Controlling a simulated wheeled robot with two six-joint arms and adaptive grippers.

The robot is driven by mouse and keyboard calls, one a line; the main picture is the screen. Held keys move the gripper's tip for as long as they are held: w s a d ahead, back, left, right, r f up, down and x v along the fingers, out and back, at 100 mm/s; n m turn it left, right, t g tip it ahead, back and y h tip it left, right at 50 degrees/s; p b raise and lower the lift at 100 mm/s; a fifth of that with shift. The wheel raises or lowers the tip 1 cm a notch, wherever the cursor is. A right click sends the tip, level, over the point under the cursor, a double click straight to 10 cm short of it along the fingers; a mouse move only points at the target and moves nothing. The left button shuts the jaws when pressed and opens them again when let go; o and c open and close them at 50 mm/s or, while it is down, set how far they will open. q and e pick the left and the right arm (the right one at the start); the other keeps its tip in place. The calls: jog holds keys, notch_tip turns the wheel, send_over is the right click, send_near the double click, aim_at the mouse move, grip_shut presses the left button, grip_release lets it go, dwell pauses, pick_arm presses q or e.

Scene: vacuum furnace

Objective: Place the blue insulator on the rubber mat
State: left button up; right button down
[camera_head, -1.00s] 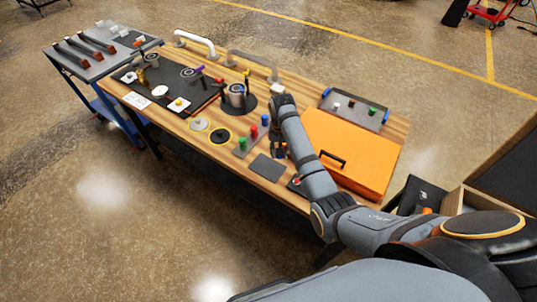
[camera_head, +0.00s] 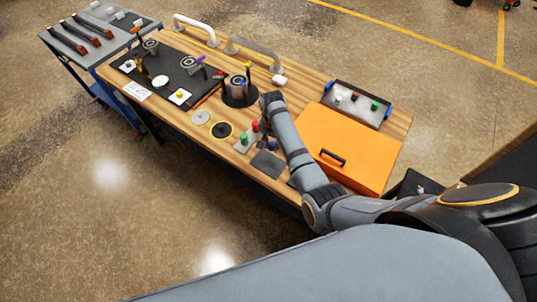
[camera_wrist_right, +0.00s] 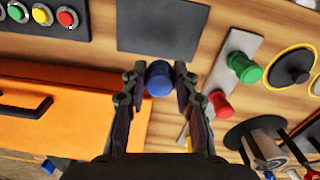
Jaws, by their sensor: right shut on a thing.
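The blue insulator (camera_wrist_right: 159,79) is between the fingertips of my right gripper (camera_wrist_right: 159,73) in the right wrist view. The gripper is shut on it. A small dark grey square mat (camera_wrist_right: 163,25), apparently the rubber mat, lies just beyond the insulator in that view. In the head view the mat (camera_head: 267,164) lies near the table's front edge, beside my right forearm. The insulator's height above the table is hard to judge, and my arm largely hides the gripper in the head view. My left gripper is not in view.
A grey strip (camera_wrist_right: 237,48) holds a green insulator (camera_wrist_right: 243,67) and a red one (camera_wrist_right: 222,105), close beside the gripper. An orange case (camera_head: 350,145) is to the right of my arm. A button panel (camera_wrist_right: 43,19) sits near the mat. A tray (camera_head: 357,104) stands behind the case.

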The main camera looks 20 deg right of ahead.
aim_at(268, 163)
jog(key=shift+s+a+f, duration=0.3)
jog(key=shift+s+f, duration=0.05)
jog(key=shift+f, duration=0.2)
jog(key=shift+s+a+f, duration=0.25)
jog(key=shift+s+f, duration=0.05)
jog(key=shift+f, duration=0.25)
jog(key=shift+s+a+f, duration=0.1)
jog(key=shift+f, duration=0.2)
jog(key=f, duration=0.3)
jog(key=shift+s+a+f, duration=0.25)
jog(key=shift+s, duration=0.1)
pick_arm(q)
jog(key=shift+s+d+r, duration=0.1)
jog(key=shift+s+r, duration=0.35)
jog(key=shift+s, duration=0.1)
pick_arm(e)
jog(key=shift+w+f, duration=0.1)
jog(key=shift+f, duration=0.05)
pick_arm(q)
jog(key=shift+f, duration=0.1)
pick_arm(e)
jog(key=shift+f, duration=0.1)
jog(key=c, duration=1)
grip_release()
